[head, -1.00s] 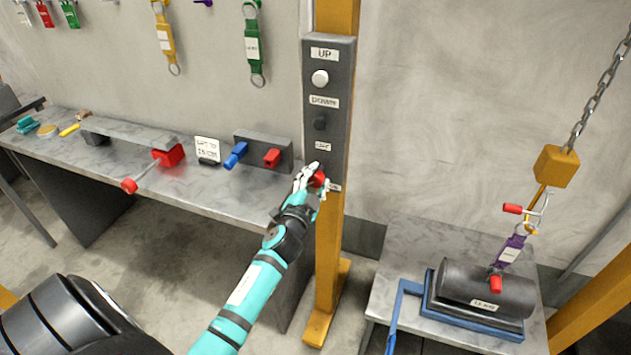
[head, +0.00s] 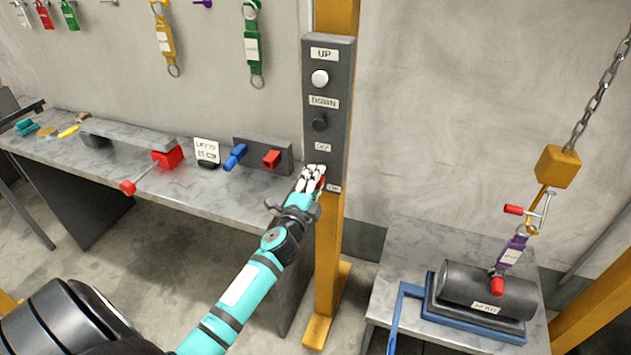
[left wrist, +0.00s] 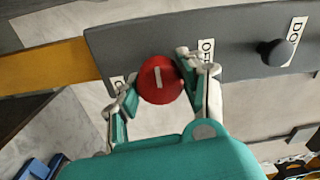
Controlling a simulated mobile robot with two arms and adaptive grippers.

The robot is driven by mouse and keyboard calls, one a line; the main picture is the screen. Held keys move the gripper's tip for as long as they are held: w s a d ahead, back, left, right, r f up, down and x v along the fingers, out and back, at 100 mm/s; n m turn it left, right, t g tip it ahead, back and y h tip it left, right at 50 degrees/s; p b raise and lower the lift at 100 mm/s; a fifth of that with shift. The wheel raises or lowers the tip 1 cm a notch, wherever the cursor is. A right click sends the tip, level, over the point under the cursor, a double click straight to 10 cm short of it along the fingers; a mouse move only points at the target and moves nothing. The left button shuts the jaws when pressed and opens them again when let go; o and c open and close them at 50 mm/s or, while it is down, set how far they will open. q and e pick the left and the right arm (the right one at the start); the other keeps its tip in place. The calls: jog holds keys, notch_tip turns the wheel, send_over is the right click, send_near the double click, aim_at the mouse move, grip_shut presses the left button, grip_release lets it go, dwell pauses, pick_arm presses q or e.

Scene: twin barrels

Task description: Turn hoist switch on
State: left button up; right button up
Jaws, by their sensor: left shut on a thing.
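The hoist switch is a red round knob (left wrist: 161,79) with a white line, set low on the grey control panel (head: 341,135). In the left wrist view, the knob sits between the OFF label (left wrist: 205,52) and another label partly hidden by a finger. The white line lies crosswise to the row of labels. My left gripper (left wrist: 155,85) is shut on the knob, with one finger on each side of it. In the head view my left gripper (head: 312,178) covers most of the knob. My right gripper is not in view.
The panel also has a white UP button (head: 320,78) and a black DOWN button (head: 320,121), on a yellow post (head: 327,270). A workbench (head: 215,190) stands left. At right, a chain hoist block (head: 557,167) hangs above a dark barrel (head: 480,288).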

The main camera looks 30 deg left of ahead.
pick_arm(q)
jog(key=shift+f, duration=0.1)
dwell(0.3)
jog(key=o, duration=1.2)
jog(key=v, duration=1.2)
